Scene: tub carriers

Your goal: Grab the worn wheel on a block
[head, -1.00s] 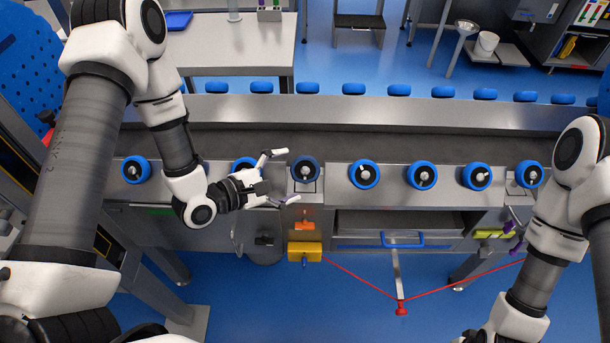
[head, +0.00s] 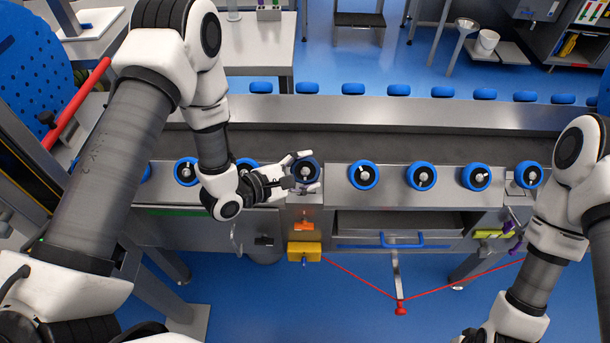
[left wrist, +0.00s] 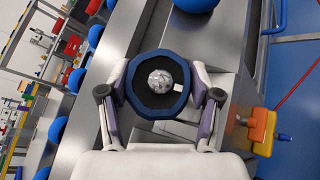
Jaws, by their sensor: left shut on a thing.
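The worn wheel (head: 305,170) is darker and more faceted than the bright blue wheels near it. It sits at the block (head: 305,200) in the gap between two bench plates. My left gripper (head: 304,172) is shut on it, one finger on the far side and one on the near side. In the left wrist view the wheel (left wrist: 158,82) lies between the two fingers, its silver hub and a small white mark facing the camera. Whether it still touches the block is hard to tell. My right gripper (head: 512,237) is small and partly hidden at the right.
Bright blue wheels (head: 363,174) stand in a row on both sides, one partly behind my left gripper. More wheels line the conveyor's far edge. A yellow box (head: 304,251) and orange part (head: 304,225) are below the block. A red cord (head: 360,276) hangs in front.

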